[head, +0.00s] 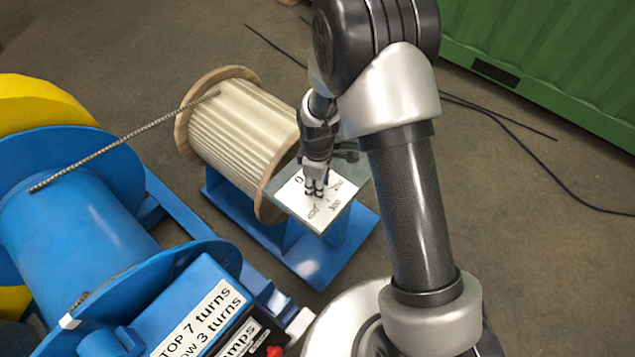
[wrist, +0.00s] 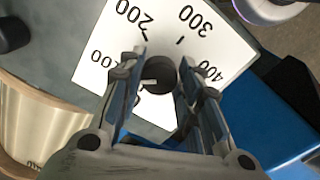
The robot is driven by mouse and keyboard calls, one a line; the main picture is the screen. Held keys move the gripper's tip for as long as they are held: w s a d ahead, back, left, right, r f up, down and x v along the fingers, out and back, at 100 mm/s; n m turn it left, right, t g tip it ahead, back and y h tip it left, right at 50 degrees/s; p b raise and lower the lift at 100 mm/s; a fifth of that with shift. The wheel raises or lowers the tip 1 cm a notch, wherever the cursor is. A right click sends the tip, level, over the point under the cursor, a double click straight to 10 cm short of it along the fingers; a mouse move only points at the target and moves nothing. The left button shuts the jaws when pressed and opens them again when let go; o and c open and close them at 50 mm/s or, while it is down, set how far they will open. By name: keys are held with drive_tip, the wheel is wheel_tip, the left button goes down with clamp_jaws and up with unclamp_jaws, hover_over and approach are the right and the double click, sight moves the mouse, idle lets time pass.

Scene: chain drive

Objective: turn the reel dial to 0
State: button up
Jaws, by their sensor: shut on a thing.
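The reel dial is a white plate (head: 328,210) with black numbers, on a grey panel beside the cream reel (head: 240,125). In the wrist view the plate (wrist: 240,50) shows 100, 200, 300 and 400; a figure near the left finger is mostly hidden. My gripper (head: 315,190) reaches down onto the dial. In the wrist view its fingers (wrist: 160,62) are on both sides of a dark round knob (wrist: 161,74), shut on it. A short white mark on the knob points left, below the 100; its exact reading is partly hidden by the finger.
The reel and dial panel stand on a blue frame (head: 360,230). A large blue drum (head: 70,225) with a chain (head: 120,142) running to the reel is at left. A labelled blue box (head: 180,290) is in front. A green container (head: 560,55) stands behind; black cables (head: 520,120) cross the floor.

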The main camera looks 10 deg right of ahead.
drive_tip(key=n, duration=0.5)
drive_tip(key=shift+n, duration=0.3)
drive_tip(key=n, duration=0.4)
drive_tip(key=shift+w+n+p, duration=0.1)
drive_tip(key=shift+n+p, duration=0.2)
drive_tip(key=o, duration=1)
drive_tip(key=shift+o, duration=0.2)
drive_tip(key=shift+r, duration=0.1)
wheel_tip(320, 180, up, 12)
idle(0.4)
